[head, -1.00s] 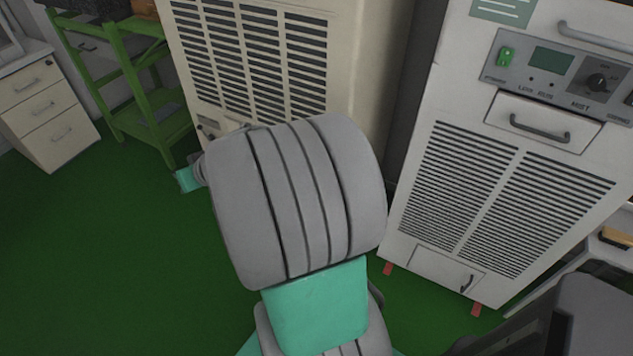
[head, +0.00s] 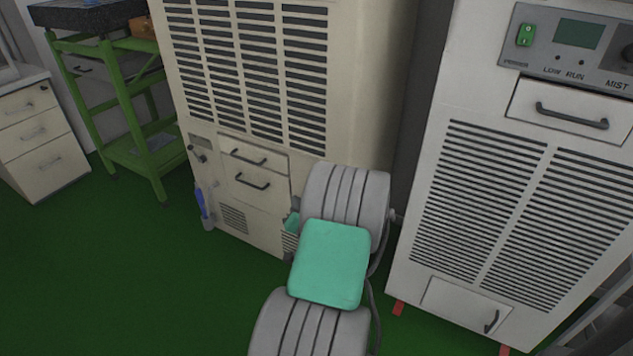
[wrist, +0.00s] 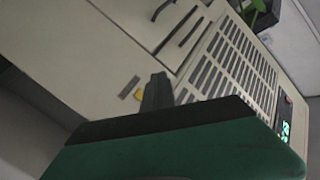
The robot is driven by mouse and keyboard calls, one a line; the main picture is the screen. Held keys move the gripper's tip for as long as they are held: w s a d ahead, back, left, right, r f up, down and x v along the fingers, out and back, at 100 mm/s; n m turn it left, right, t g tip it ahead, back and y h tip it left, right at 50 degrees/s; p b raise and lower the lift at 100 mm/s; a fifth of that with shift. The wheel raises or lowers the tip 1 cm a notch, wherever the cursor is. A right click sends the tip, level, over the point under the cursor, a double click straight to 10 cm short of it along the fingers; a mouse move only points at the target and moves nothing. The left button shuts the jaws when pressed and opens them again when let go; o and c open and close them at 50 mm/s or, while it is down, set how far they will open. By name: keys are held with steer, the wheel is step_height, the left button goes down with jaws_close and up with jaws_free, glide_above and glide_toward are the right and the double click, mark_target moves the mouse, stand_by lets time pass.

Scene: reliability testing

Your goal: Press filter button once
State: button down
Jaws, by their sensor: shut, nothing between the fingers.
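I cannot pick out a button marked filter in either view. The white machine (head: 466,140) at the right of the head view has a grey control panel with a green rocker switch (head: 525,35), a dark green display (head: 579,34) and small marks labelled low, run and mist. In the wrist view my gripper (wrist: 157,80) is a dark shut finger pair in front of a pale cabinet face (wrist: 75,50). A small yellow patch (wrist: 138,94) shows beside the fingertips; whether they touch it I cannot tell. The head view shows my arm but not the fingers.
A beige vented machine (head: 375,70) stands behind my arm. A green rack (head: 135,110) and a drawer unit (head: 38,140) stand at the left. The green floor (head: 130,270) is open at the lower left. The wrist view shows a lit green display (wrist: 286,130) at the right.

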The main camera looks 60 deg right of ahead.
steer(key=shift+d, duration=0.1)
steer(key=d, duration=0.8)
steer(key=shift+w+d, duration=0.25)
steer(key=shift+w, duration=0.15)
stand_by(1.5)
steer(key=shift+d, duration=0.45)
steer(key=shift+w+d+b, duration=0.1)
steer(key=shift+d+b, duration=0.25)
steer(key=shift+b, duration=0.1)
steer(key=shift+a, duration=0.15)
stand_by(0.5)
steer(key=shift+a, duration=0.65)
steer(key=shift+a, duration=0.1)
